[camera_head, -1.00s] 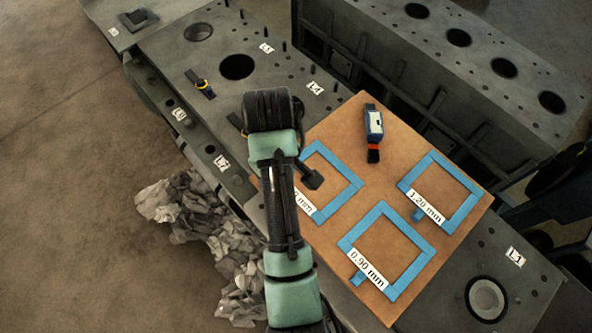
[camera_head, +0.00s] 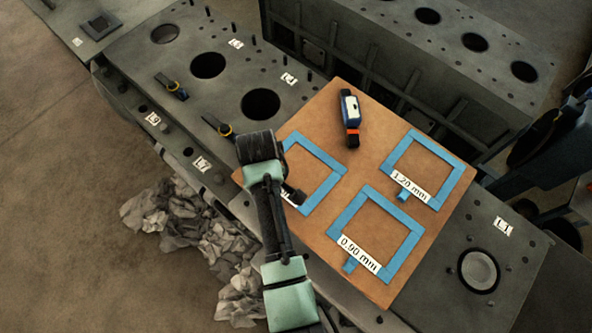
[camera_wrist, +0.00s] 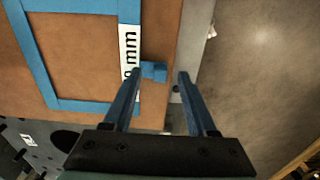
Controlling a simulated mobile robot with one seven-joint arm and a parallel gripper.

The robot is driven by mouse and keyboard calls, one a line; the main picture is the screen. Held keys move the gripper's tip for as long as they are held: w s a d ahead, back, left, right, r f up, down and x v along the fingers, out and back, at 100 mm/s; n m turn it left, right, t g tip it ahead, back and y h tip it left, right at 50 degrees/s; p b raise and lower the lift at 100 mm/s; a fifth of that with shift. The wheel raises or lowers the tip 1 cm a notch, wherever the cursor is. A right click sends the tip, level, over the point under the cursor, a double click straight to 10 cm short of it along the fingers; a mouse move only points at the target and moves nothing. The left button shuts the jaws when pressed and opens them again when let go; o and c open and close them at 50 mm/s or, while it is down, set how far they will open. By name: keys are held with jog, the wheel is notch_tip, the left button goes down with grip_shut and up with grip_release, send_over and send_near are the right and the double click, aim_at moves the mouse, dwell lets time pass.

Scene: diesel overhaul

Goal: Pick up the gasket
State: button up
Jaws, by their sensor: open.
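Three blue square-frame gaskets lie flat on a brown board. One is labelled 1.20 mm (camera_head: 452,187), one 0.90 mm (camera_head: 406,247). The third gasket (camera_head: 318,151) is at the left, its label mostly hidden by my arm. My gripper (camera_head: 296,197) is over this third gasket's label side. In the wrist view, a blue gasket (camera_wrist: 83,106) with a white label partly reading "mm" and a small blue tab (camera_wrist: 156,71) shows. My open gripper (camera_wrist: 160,73) has its fingertips on either side of the tab in the picture; the height above it is unclear. Nothing is between the fingers.
The brown board (camera_head: 345,215) rests on a grey engine block with round bores (camera_head: 260,103). A blue and black handheld tool (camera_head: 350,118) lies on the board. Yellow and black tools (camera_head: 172,87) lie on the block. Crumpled grey rags (camera_head: 185,220) are at the left.

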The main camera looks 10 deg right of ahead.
jog(key=shift+f, duration=0.35)
jog(key=shift+c, duration=0.3)
grip_shut()
dwell(1.0)
